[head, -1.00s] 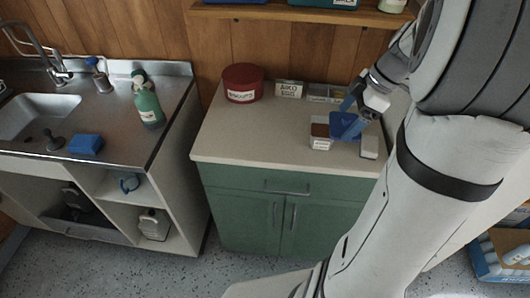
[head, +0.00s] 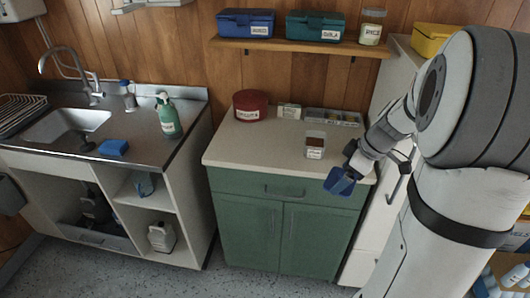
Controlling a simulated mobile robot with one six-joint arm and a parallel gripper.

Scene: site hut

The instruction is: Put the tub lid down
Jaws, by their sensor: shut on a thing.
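My gripper (head: 351,166) is shut on the blue tub lid (head: 340,182) at the right of the head view. The lid is tilted and appears against the green cabinet's front right corner, just off the worktop's front edge. How far it is from the cabinet I cannot tell. A clear tub (head: 315,147) with brown contents and a white label stands upright on the worktop (head: 255,148), left of and behind my gripper. No lid shows on it.
A red round tin (head: 250,105), a small labelled box (head: 289,110) and a divided tray (head: 331,117) stand along the worktop's back. The worktop's front left is clear. A shelf (head: 290,47) with boxes hangs above. A sink unit (head: 75,125) stands left.

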